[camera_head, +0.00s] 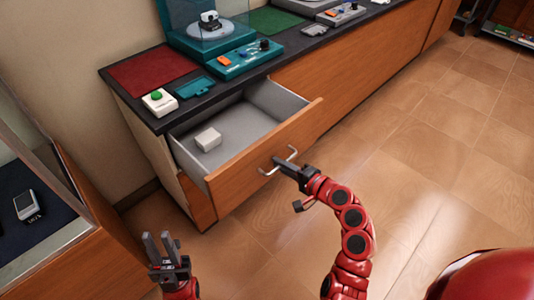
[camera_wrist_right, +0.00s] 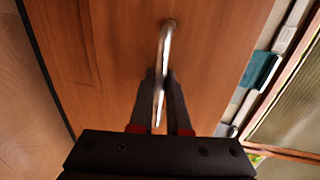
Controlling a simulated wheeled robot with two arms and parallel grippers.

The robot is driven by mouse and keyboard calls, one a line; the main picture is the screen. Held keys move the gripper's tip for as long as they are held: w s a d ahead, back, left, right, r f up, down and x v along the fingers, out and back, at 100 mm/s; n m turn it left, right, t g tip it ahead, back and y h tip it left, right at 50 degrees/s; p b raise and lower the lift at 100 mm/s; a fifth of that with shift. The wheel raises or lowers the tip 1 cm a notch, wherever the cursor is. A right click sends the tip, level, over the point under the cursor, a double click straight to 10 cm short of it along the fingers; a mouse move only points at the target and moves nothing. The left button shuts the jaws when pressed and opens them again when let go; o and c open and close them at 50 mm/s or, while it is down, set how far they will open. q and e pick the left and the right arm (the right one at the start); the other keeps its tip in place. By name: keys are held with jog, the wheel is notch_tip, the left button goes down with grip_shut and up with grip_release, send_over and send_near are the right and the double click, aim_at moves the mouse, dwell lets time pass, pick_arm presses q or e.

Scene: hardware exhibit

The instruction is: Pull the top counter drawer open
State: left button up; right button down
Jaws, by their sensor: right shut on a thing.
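The top counter drawer (camera_head: 262,148) is pulled well out of the counter, and its grey inside shows. A small white box (camera_head: 208,139) lies in it. The drawer's metal bar handle (camera_head: 291,152) is on the wooden front. My right gripper (camera_head: 280,162) is shut on the handle; in the right wrist view the handle (camera_wrist_right: 168,40) runs between the two dark fingers (camera_wrist_right: 160,92). My left gripper (camera_head: 158,240) is low at the left, its fingers apart and empty, away from the drawer.
The dark countertop (camera_head: 150,118) carries a red mat (camera_head: 150,69), a white box with a green button (camera_head: 159,101) and a teal device (camera_head: 233,60). A display case (camera_head: 45,240) stands at the left. The tiled floor (camera_head: 440,150) at the right is clear.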

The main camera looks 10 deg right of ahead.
jog(key=shift+f+v, duration=0.15)
jog(key=shift+v, duration=0.6)
jog(key=shift+f+v, duration=0.15)
jog(key=shift+v, duration=0.55)
jog(key=c, duration=1.2)
grip_release()
jog(key=shift+o, duration=0.2)
jog(key=p+v, duration=0.1)
jog(key=v, duration=1.6)
jog(key=shift+s+d+p, duration=0.15)
jog(key=shift+s+p, duration=0.1)
jog(key=shift+p, duration=0.05)
jog(key=shift+w, duration=0.1)
